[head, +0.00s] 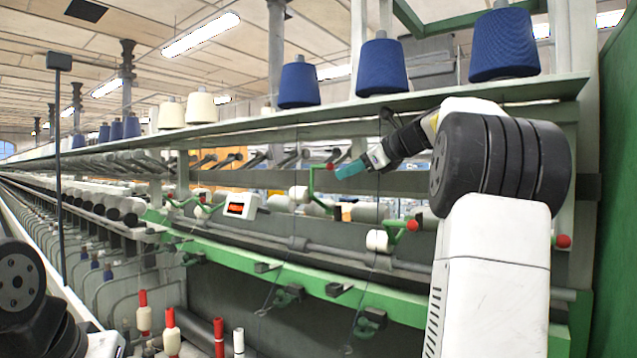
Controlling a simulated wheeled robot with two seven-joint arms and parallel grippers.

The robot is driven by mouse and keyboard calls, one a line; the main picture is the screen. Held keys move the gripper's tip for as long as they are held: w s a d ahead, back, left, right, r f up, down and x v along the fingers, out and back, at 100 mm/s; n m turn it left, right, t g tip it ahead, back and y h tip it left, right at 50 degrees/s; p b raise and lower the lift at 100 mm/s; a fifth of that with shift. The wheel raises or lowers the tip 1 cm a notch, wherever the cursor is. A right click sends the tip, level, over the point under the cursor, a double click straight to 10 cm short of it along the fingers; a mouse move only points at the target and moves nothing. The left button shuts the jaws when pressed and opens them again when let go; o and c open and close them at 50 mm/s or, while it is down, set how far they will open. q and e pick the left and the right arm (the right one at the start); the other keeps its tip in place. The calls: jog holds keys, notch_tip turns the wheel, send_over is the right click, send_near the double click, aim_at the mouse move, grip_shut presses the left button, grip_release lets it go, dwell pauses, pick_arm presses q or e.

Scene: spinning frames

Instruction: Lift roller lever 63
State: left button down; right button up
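Green roller levers with red ball knobs stand along the spinning frame; I can read no number on them. One raised lever (311,184) has its red knob (330,166) just left of my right gripper (341,171). The gripper's teal fingertips point left at this knob, and I cannot tell whether they touch it. The fingers overlap in view, so their opening does not show. Another green lever (402,237) with a red knob (412,226) sits lower right, beside a white roller (378,241). More levers show at left (185,204). My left gripper is out of view.
A white box with an orange display (241,206) hangs left of the raised lever. A green rail (300,278) runs below. Blue bobbins (382,67) stand on the shelf above. Red and white bobbins (171,335) stand low in front. A green wall (615,200) closes the right side.

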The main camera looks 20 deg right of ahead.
jog(key=s+a+f+n+g+h, duration=0.1)
jog(key=s+a+f+n+g, duration=0.1)
jog(key=s+a+f+n, duration=0.5)
jog(key=s+a+f+n+g+h, duration=0.1)
jog(key=s+a+f+n+g, duration=0.1)
jog(key=s+a+f+n, duration=0.55)
jog(key=s+a+f+n+g+h, duration=0.1)
jog(key=s+f+n+h, duration=0.1)
jog(key=s+f+n, duration=1)
jog(key=s+f, duration=0.3)
jog(key=s, duration=0.3)
jog(key=shift+s+a+g+h, duration=0.15)
jog(key=shift+a+g+h, duration=0.15)
jog(key=shift+g, duration=0.1)
